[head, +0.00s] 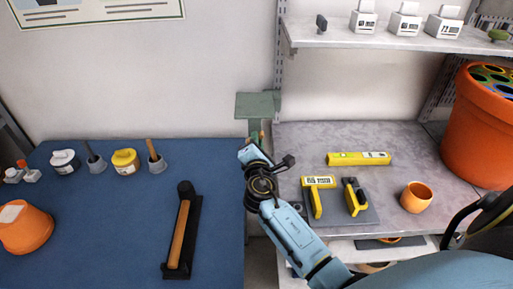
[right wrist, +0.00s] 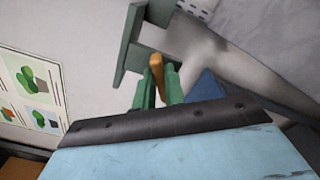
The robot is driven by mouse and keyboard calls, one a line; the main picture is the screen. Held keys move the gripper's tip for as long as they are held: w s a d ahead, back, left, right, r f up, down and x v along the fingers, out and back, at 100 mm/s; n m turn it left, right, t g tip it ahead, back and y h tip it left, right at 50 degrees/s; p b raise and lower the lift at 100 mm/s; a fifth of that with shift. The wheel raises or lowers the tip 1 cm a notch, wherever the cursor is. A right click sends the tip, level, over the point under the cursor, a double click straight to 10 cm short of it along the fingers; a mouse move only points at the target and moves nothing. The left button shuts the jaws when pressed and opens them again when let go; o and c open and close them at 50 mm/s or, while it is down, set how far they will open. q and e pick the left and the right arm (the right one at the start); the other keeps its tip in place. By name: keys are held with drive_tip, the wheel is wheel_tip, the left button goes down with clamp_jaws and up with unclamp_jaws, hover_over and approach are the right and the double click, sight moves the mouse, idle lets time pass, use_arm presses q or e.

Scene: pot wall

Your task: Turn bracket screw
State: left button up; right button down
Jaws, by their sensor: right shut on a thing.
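The green bracket (head: 258,104) is on the wall beside the metal rail, between the blue table and the grey bench. It also shows in the right wrist view (right wrist: 131,55), just beyond my fingertips. My right gripper (head: 257,137) is at the bracket's lower part. In the right wrist view, its two green fingers (right wrist: 160,83) are shut on a small orange piece, which looks like the bracket screw (right wrist: 157,64). The screw's far end meets or lies close to the bracket; its thread is hidden. My left gripper is not in view.
The blue table (head: 100,220) at left holds an orange pot (head: 26,228), small tools and a black holder with a wooden handle (head: 180,235). The grey bench (head: 300,140) at right holds a yellow level (head: 359,158), yellow tools and a large orange pot (head: 477,130). A shelf (head: 390,38) hangs above.

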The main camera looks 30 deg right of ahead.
drive_tip(key=m+b, duration=0.2)
drive_tip(key=m, duration=0.1)
drive_tip(key=m+b, duration=0.1)
drive_tip(key=m, duration=0.1)
drive_tip(key=shift+f+b, duration=0.25)
drive_tip(key=shift+b, duration=0.05)
drive_tip(key=shift+m, duration=0.3)
drive_tip(key=c, duration=1.5)
unclamp_jaws()
drive_tip(key=shift+r, duration=0.1)
drive_tip(key=shift+o, duration=0.2)
drive_tip(key=shift+s, duration=0.1)
drive_tip(key=b+v, duration=0.1)
drive_tip(key=v, duration=1.2)
drive_tip(key=shift+s, duration=0.15)
